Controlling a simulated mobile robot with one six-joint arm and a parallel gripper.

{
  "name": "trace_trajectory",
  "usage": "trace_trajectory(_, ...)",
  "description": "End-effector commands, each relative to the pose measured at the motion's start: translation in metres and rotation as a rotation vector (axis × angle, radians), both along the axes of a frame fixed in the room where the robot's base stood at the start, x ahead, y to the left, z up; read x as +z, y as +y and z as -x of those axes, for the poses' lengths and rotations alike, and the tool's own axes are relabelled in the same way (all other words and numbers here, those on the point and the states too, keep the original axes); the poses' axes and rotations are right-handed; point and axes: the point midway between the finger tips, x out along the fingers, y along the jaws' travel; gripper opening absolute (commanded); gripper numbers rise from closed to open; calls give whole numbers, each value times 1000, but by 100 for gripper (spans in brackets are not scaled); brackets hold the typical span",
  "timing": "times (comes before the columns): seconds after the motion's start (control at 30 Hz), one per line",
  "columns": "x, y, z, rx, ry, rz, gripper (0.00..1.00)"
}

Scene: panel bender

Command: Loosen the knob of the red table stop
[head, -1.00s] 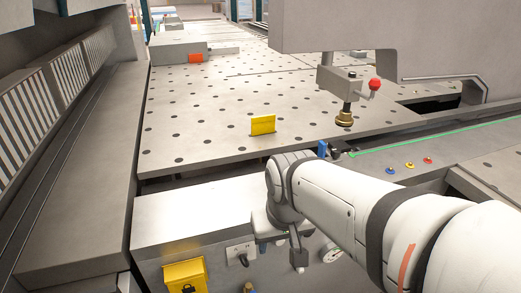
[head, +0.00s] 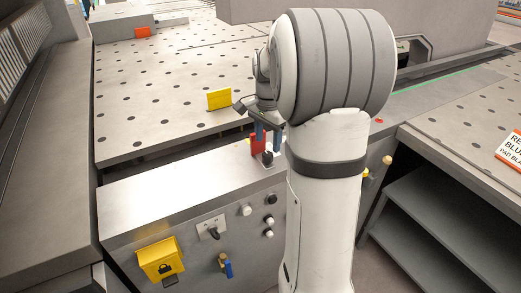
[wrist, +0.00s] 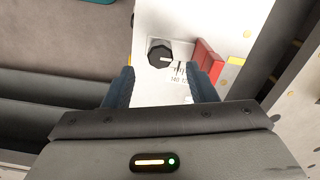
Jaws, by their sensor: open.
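The red table stop (head: 258,145) stands at the back right of the grey cabinet top, beside the perforated table's edge. Its black round knob (head: 267,158) sits just in front of it. In the wrist view the knob (wrist: 160,54) has a pale pointer line and lies beyond the fingertips, roughly between their lines, with printed marks below it. The red stop (wrist: 206,60) is right of the knob, near the right finger. My gripper (head: 267,138) points down above the knob, its blue fingers open and empty. The wrist view also shows my gripper (wrist: 162,78). Contact with the stop cannot be told.
A yellow plate (head: 219,99) stands on the perforated table (head: 150,110), left of my gripper. The cabinet top (head: 175,185) is clear to the left. A yellow lock box (head: 161,260) and several knobs are on the cabinet front. A grey shelf unit (head: 430,200) stands right.

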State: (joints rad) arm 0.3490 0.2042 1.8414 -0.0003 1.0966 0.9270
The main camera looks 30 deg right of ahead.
Motion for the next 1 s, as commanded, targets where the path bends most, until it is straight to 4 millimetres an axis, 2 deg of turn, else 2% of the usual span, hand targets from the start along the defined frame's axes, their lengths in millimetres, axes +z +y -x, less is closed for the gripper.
trace_trajectory(0.1,-20,0,1,1,4,-2,52)
trace_trajectory(0.3,-41,0,1,2,1,-1,52)
trace_trajectory(0.63,-45,0,0,2,-1,0,52)
trace_trajectory(1.0,-45,0,1,2,-1,0,21)
